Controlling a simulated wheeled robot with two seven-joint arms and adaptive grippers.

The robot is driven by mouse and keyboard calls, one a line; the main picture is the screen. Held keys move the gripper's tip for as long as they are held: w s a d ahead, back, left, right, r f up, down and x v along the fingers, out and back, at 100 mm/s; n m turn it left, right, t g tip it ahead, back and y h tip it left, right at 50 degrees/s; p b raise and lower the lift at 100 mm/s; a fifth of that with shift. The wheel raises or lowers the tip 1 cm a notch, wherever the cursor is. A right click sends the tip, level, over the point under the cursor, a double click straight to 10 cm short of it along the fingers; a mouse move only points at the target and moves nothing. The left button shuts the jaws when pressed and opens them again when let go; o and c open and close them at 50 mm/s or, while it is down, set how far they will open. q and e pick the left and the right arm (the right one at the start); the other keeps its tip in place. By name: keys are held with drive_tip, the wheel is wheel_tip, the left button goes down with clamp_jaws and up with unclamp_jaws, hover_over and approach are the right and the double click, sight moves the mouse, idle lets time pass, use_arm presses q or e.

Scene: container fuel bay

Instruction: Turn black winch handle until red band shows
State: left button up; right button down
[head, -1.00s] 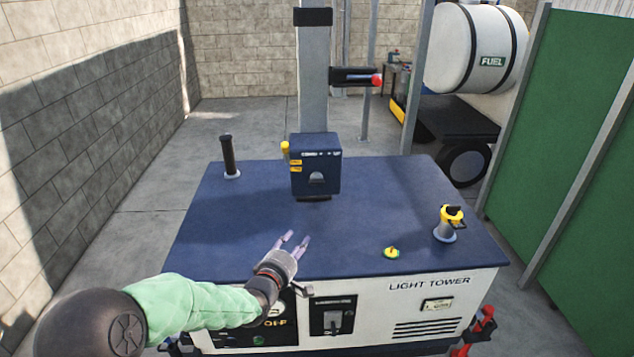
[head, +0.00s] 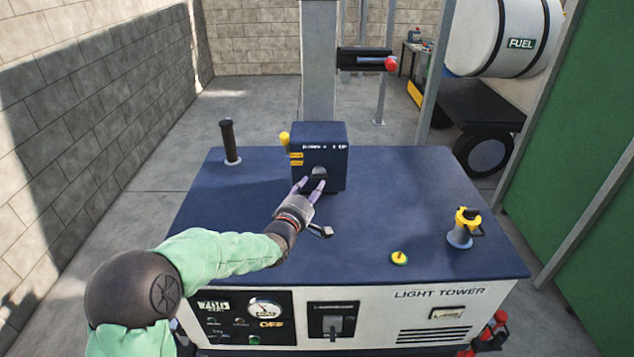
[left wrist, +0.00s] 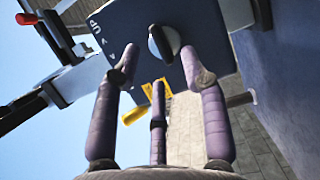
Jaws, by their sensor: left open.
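The blue winch box (head: 333,148) stands on the deck at the foot of the mast. A rounded black and pale knob (head: 319,172) on its front face looks like the black winch handle; it also shows in the left wrist view (left wrist: 168,41). My left gripper (head: 309,184) is open just in front of this face, its fingertips close to the knob. In the left wrist view my fingers (left wrist: 160,62) are spread around the knob with nothing between them; contact cannot be told. No red band shows on the box. My right gripper is not in view.
A yellow-ended lever (head: 284,138) sits at the box's left side. A black upright grip (head: 229,142) stands on the deck at left. A yellow-topped fitting (head: 464,228) and a small yellow cap (head: 399,257) are at right. The mast (head: 319,60) rises behind the box.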

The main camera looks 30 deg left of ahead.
sight(318, 179)
use_arm(q)
drive_tip(key=shift+w+a, duration=0.15)
drive_tip(key=shift+w, duration=0.85)
drive_tip(key=shift+w+a, duration=0.15)
drive_tip(key=shift+w, duration=0.8)
clamp_jaws()
